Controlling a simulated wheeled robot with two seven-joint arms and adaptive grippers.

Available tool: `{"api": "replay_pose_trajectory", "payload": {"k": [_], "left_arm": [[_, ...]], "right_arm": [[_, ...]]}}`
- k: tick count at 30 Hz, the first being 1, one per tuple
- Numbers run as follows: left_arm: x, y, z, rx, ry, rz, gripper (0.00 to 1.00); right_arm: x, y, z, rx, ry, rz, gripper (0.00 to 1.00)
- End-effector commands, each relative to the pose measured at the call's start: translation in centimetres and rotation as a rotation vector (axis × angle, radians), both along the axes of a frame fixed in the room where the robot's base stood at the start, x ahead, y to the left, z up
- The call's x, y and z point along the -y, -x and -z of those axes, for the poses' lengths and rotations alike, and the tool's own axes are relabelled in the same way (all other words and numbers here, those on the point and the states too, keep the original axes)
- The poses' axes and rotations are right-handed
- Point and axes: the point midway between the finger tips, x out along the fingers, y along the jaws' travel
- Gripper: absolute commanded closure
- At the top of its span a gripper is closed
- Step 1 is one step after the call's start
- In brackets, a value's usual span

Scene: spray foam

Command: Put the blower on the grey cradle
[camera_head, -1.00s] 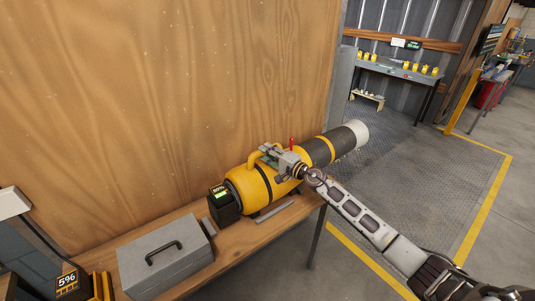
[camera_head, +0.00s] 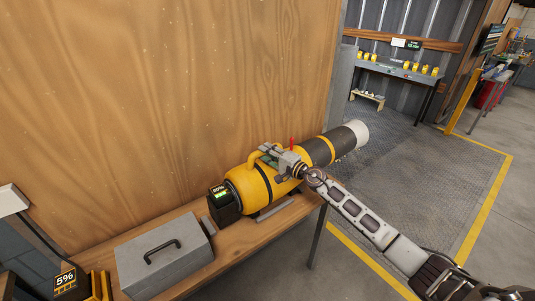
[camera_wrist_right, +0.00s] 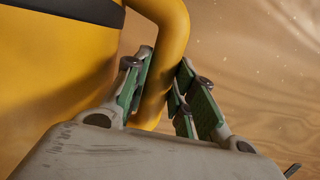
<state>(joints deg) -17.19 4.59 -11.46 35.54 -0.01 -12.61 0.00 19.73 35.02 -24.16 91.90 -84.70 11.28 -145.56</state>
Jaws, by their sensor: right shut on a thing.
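The blower (camera_head: 246,188) is a yellow and black cylinder with a pale nozzle end and a battery pack reading 80% at its near end. It lies lengthwise over the wooden bench, its nozzle pointing to the back right past the bench end. My right gripper (camera_head: 271,155) is shut on the blower's yellow top handle; the right wrist view shows the handle (camera_wrist_right: 158,85) between the green finger pads. A grey cradle bar (camera_head: 275,209) shows low beside the blower's front side. The rest of the cradle is hidden, and I cannot tell whether the blower touches it. My left gripper is out of view.
A grey toolbox (camera_head: 150,265) with a black handle stands left of the blower on the bench (camera_head: 243,241). A charger with a 5% display (camera_head: 66,279) is at the lower left. A wooden wall (camera_head: 160,90) rises close behind. Open floor lies right.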

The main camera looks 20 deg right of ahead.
Motion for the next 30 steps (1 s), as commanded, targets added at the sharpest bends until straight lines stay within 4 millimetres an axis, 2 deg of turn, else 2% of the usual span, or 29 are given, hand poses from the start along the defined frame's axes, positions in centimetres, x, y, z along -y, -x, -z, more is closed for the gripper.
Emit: {"api": "replay_pose_trajectory", "payload": {"k": [1, 22, 23, 28, 30], "left_arm": [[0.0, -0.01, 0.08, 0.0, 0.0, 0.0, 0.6], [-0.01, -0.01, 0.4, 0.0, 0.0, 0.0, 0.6], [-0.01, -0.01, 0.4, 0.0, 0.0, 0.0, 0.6], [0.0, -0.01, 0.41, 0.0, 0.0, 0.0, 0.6], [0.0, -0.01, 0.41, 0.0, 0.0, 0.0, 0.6]], "right_arm": [[0.06, -0.09, -0.46, 0.009, -0.001, 0.002, 1.0], [0.04, -0.02, 0.22, 0.003, 0.002, 0.001, 1.0], [0.04, -0.02, 0.24, 0.002, 0.001, 0.001, 0.7], [0.02, 0.0, 0.31, 0.001, 0.001, 0.001, 0.49], [0.02, 0.0, 0.32, 0.001, 0.001, 0.0, 0.49]]}}
